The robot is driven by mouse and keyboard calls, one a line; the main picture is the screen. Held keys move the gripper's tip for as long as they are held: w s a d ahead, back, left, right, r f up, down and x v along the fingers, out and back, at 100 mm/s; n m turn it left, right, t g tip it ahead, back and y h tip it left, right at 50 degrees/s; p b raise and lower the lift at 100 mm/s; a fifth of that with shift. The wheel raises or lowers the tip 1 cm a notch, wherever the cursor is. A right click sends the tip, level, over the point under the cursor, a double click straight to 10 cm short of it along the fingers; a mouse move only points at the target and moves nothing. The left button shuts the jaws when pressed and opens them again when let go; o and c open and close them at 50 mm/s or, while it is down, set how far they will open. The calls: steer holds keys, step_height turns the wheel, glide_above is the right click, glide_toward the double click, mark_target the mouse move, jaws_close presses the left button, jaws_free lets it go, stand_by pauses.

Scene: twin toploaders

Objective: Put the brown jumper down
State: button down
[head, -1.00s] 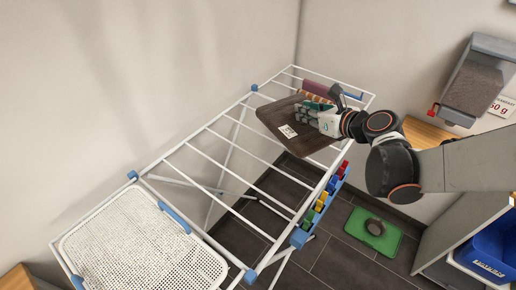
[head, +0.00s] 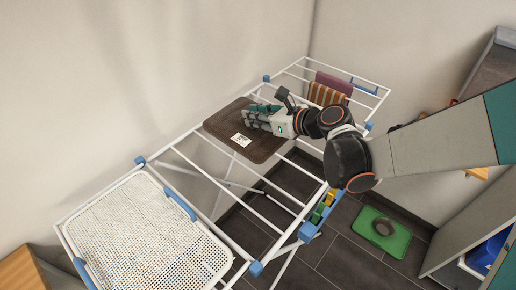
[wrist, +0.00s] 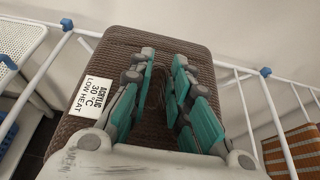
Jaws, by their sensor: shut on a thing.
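The brown jumper (head: 238,120) is a flat, folded-looking brown slab with a white label. It is at the middle of the white drying rack (head: 205,172), level with or just over its bars; I cannot tell whether it touches them. My gripper (head: 252,117) is shut on the jumper from above, its teal fingers lying along its top. In the wrist view the jumper (wrist: 125,45) fills the middle, with a label reading "ACRYLIC 30 °C LOW HEAT" (wrist: 90,98). My gripper (wrist: 164,75) has its fingertips on the knit; the pinched fold between them is partly hidden.
A white perforated mesh panel (head: 140,235) covers the rack's near left end. Striped orange-brown and purple cloths (head: 328,92) hang at the far end. Coloured pegs (head: 322,208) sit on the rack's right side.

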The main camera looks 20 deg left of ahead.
step_height(320, 180, down, 11)
steer(key=b, duration=0.6)
steer(key=shift+b, duration=0.3)
steer(key=shift+f, duration=0.15)
steer(key=c, duration=1.5)
jaws_free()
steer(key=p+v, duration=0.3)
steer(key=v, duration=0.9)
